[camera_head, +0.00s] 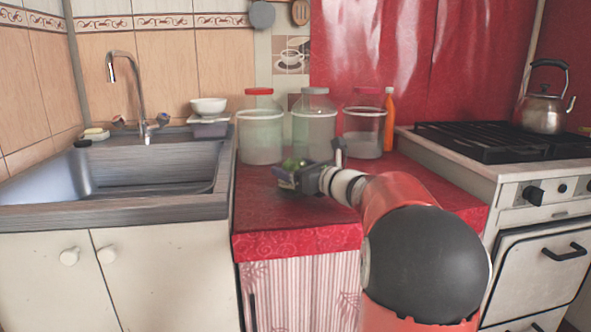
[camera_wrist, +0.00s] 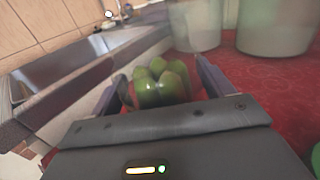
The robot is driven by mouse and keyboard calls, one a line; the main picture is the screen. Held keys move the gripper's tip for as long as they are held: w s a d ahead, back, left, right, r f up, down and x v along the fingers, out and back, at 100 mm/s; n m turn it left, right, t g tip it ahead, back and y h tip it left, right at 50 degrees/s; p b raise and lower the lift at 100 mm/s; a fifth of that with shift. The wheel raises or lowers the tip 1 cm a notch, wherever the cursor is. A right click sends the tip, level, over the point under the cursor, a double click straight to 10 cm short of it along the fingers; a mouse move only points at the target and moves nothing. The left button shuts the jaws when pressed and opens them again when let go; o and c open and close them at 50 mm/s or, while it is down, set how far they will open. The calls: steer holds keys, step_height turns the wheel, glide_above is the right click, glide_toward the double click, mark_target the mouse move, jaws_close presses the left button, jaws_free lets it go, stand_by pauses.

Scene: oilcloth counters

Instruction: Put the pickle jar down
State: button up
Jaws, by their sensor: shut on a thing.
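The pickle jar (camera_wrist: 160,84), clear with green pickles inside, is between the two fingers of my gripper (camera_wrist: 163,78) in the wrist view. My gripper (camera_head: 298,178) is shut on it. In the head view only a small green part of the jar (camera_head: 291,164) shows above the gripper, over the red oilcloth counter (camera_head: 345,218), near its left side. I cannot tell whether the jar's bottom touches the counter.
Three large glass jars (camera_head: 315,128) and an orange bottle (camera_head: 389,122) stand along the counter's back. The sink (camera_head: 150,210) is at the left, the stove (camera_head: 500,142) with a kettle (camera_head: 543,110) at the right. A green edge (camera_wrist: 316,158) shows at the wrist view's lower right.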

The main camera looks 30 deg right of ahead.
steer(key=o, duration=1.5)
steer(key=shift+f, duration=0.1)
steer(key=shift+o, duration=0.2)
steer(key=shift+r, duration=0.2)
steer(key=v, duration=1.2)
steer(key=shift+s+b, duration=0.1)
steer(key=shift+b, duration=0.25)
steer(key=s+a+f+n+g, duration=0.1)
steer(key=a+n, duration=0.1)
steer(key=a, duration=0.2)
steer(key=s+a+f+n+g+y, duration=0.1)
steer(key=a+n+g, duration=0.1)
steer(key=a+n, duration=0.1)
steer(key=s+a+f+n+g, duration=0.1)
steer(key=a+f+n, duration=0.1)
steer(key=a, duration=0.3)
steer(key=shift+a+f+n+g+y, duration=0.1)
steer(key=shift+a+n+g+y, duration=0.2)
steer(key=shift+a+g+y, duration=0.1)
steer(key=s+a+f+n+g, duration=0.4)
steer(key=s+a+f+n, duration=0.25)
steer(key=a+n, duration=0.2)
steer(key=s+f+n+g+h+p, duration=0.1)
steer(key=s+f+n+h, duration=0.5)
steer(key=s+n, duration=0.8)
steer(key=shift+a+f+n+g+h, duration=0.15)
steer(key=shift+a+n+g+h, duration=0.1)
steer(key=shift+n+g+h, duration=0.65)
